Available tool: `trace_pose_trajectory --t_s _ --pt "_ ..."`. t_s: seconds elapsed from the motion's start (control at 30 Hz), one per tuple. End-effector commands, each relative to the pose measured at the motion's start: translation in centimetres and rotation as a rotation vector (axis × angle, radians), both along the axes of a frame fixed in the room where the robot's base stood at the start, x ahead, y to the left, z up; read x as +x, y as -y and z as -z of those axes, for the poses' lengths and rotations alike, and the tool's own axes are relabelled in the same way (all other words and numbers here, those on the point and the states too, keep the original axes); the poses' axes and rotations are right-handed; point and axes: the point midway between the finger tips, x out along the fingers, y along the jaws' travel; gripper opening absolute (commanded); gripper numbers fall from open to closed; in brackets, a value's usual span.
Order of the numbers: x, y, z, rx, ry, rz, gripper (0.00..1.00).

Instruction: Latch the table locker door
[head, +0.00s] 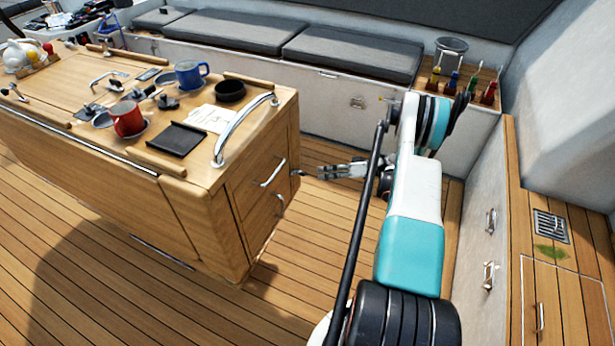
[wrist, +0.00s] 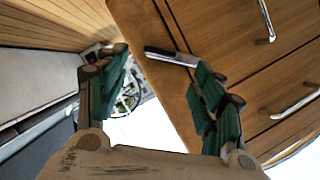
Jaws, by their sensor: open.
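The wooden table locker (head: 245,235) stands at left in the head view, its end face toward my arm. That face has panels with an upper silver handle (head: 272,172) and a lower one (head: 282,203). Both handles also show at right in the wrist view, upper (wrist: 297,105) and lower (wrist: 267,20). A small silver lever (wrist: 172,57) with a dark end sits near the face's edge, beside my right-hand finger. My gripper (head: 322,172) is open and empty, just right of the end face. Whether the lever is touched, or the door fully closed, I cannot tell.
Mugs, a dark tray (head: 181,138) and a curved grab rail (head: 245,130) are on the tabletop. A cushioned bench (head: 355,52) runs along the back. A white locker side (head: 478,230) bounds the right. Teak floor between is clear apart from my arm.

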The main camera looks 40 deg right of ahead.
Motion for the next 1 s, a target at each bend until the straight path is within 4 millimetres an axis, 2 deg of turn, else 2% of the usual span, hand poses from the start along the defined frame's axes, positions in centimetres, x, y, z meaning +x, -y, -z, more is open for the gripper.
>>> trace_pose_trajectory --t_s 0.2,0.4,0.83,0.87,1.0 --pt "3.3 -2.5 1.4 0.000 0.000 -0.003 0.62" --pt "5.2 -3.9 2.1 0.000 0.000 0.000 0.62" --pt "6.0 -4.5 2.2 0.001 -0.001 0.000 0.62" --pt "6.0 -4.5 2.2 0.000 -0.001 0.001 0.59" --pt "6.0 -4.5 2.2 0.000 -0.001 0.001 0.28"
